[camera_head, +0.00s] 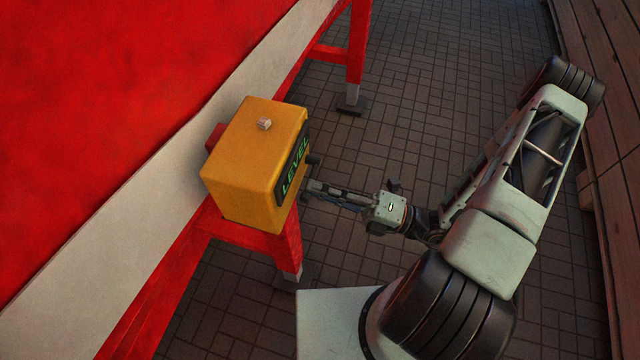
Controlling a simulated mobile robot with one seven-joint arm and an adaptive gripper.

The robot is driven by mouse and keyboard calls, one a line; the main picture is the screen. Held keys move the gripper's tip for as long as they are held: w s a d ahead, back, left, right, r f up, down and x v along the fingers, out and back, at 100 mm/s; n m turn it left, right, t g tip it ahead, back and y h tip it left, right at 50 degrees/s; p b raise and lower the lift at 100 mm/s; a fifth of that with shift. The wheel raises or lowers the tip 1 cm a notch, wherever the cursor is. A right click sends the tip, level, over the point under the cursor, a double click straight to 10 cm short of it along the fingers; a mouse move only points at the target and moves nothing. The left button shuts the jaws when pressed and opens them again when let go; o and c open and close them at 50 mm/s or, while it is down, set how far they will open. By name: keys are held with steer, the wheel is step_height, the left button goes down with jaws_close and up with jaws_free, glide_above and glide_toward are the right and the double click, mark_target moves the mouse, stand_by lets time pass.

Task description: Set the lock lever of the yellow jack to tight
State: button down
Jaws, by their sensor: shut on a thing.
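The yellow jack (240,165) is a box-shaped unit fixed at the edge of the red and white structure, above a red leg. Its right side carries a dark panel with the green word LEVEL (294,168). A small pale knob (264,124) sits on its top. A dark round-ended part (313,159) sticks out from the right side; I cannot tell for sure whether it is the lock lever. My gripper (308,187) reaches in from the right, its fingertips at the jack's right side. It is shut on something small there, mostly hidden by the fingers.
The red surface with its white border (130,215) fills the left. A second red leg (358,45) stands on a dark foot farther back. Wooden planks (605,120) run along the right edge. The paved floor (430,80) between is clear.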

steer(key=shift+s+r+m+t+p, duration=0.1)
steer(key=shift+r+m+t+p, duration=0.4)
steer(key=shift+m, duration=0.8)
steer(key=shift+r, duration=0.1)
steer(key=c, duration=2)
jaws_free()
steer(key=v, duration=1.2)
steer(key=shift+r, duration=0.15)
